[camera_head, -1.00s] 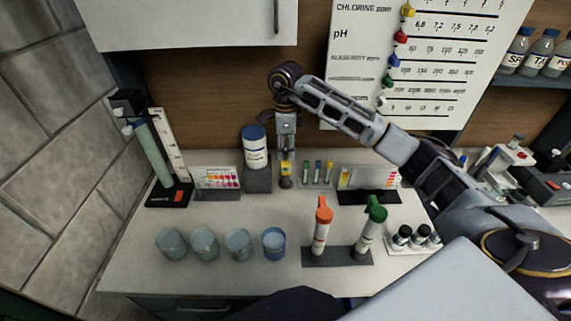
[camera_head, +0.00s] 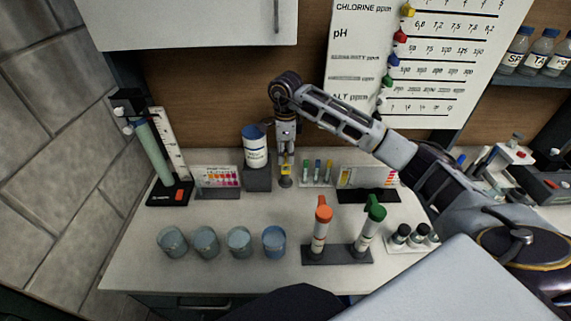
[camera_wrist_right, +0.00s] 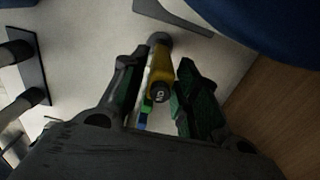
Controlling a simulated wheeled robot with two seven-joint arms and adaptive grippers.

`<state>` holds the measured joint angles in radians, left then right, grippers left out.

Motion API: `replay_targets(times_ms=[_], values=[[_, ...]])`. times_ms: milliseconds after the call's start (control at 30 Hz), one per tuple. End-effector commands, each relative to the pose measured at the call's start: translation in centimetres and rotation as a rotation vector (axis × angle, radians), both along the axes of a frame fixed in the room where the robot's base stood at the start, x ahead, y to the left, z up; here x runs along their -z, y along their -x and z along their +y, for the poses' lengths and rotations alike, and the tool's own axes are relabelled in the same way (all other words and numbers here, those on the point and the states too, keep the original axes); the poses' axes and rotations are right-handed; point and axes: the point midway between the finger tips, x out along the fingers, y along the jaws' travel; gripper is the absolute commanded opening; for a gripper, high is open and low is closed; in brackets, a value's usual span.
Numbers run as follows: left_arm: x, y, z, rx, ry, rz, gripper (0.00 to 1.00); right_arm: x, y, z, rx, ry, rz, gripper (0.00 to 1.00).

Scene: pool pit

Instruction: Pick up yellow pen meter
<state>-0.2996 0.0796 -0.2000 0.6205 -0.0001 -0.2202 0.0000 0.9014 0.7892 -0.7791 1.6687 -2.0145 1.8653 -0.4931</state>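The yellow pen meter (camera_head: 286,171) stands upright at the back of the counter, just right of the white tub with a blue lid. In the right wrist view, the yellow pen (camera_wrist_right: 161,76) lies between the two fingers, its dark round end facing the camera. My right gripper (camera_head: 286,154) points down over the pen in the head view. In the wrist view the right gripper (camera_wrist_right: 158,92) is open, with dark green finger pads on either side of the pen and gaps visible beside it. My left gripper is not in view.
The blue-lidded tub (camera_head: 255,147) stands close left on a grey block (camera_head: 257,180). Small coloured vials (camera_head: 317,172) stand close right. Several blue cups (camera_head: 206,242) and a rack with orange-capped and green-capped tubes (camera_head: 337,255) are nearer the front. The mid-counter is clear.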

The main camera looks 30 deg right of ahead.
Motion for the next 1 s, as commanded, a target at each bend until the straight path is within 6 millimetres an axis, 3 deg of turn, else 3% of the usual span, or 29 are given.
replay_targets(times_ms=[33,200,667,1000], values=[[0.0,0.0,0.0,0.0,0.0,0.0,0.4,0.0,0.0,0.0,0.0,0.0,0.0,0.2],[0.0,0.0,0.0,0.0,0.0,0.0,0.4,0.0,0.0,0.0,0.0,0.0,0.0,0.0],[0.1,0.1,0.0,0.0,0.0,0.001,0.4,-0.5,-0.1,0.0,0.0,0.0,-0.002,0.0],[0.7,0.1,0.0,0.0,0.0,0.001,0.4,-3.3,-0.1,0.0,-0.001,0.0,-0.004,0.0]])
